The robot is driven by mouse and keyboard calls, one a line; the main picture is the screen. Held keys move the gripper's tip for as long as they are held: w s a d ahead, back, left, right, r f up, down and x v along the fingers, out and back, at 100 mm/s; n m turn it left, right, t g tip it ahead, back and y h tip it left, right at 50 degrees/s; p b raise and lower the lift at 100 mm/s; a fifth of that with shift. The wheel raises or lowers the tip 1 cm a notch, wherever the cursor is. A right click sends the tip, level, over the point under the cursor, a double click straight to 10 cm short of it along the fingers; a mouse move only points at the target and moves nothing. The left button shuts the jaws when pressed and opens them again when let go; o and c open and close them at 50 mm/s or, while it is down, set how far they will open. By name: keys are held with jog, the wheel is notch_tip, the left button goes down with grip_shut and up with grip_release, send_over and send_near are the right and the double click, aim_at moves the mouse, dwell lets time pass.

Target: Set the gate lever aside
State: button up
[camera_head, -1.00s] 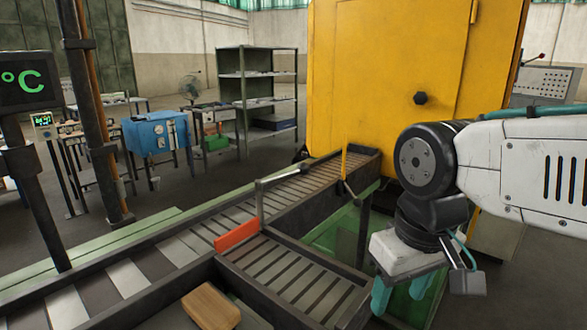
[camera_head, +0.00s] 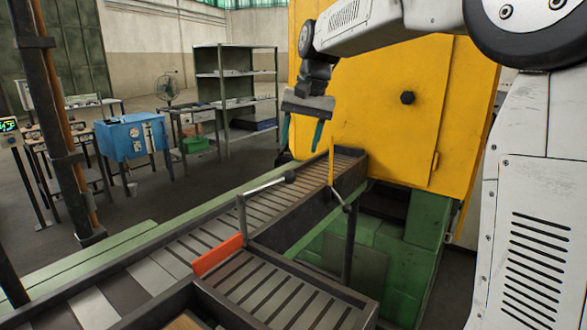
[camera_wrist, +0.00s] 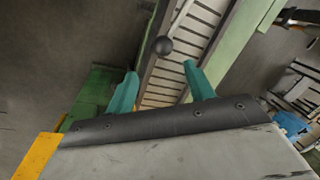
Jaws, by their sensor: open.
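The gate lever is a thin grey metal bar (camera_head: 266,186) reaching over the roller conveyor from an upright post, with a black ball knob (camera_head: 290,177) at its free end. An orange gate plate (camera_head: 218,255) stands at the foot of the post, across the mouth of the side branch. My gripper (camera_head: 302,134) is open and empty, above the knob and apart from it, with its teal fingers pointing down. In the wrist view, the knob (camera_wrist: 163,45) shows beyond the gap between the two fingers (camera_wrist: 162,88), with the bar running up from it.
The roller conveyor (camera_head: 195,243) runs toward the yellow furnace (camera_head: 390,110), which stands close behind my gripper. A yellow upright bar (camera_head: 331,165) stands at the conveyor's edge near the knob. A blue cabinet (camera_head: 132,137) and a shelf rack (camera_head: 235,95) are farther back.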

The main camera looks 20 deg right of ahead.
jog(key=f, duration=0.2)
jog(key=a+f, duration=0.1)
jog(key=f, duration=0.2)
jog(key=a+f, duration=0.1)
jog(key=f, duration=0.2)
jog(key=shift+w+a, duration=0.25)
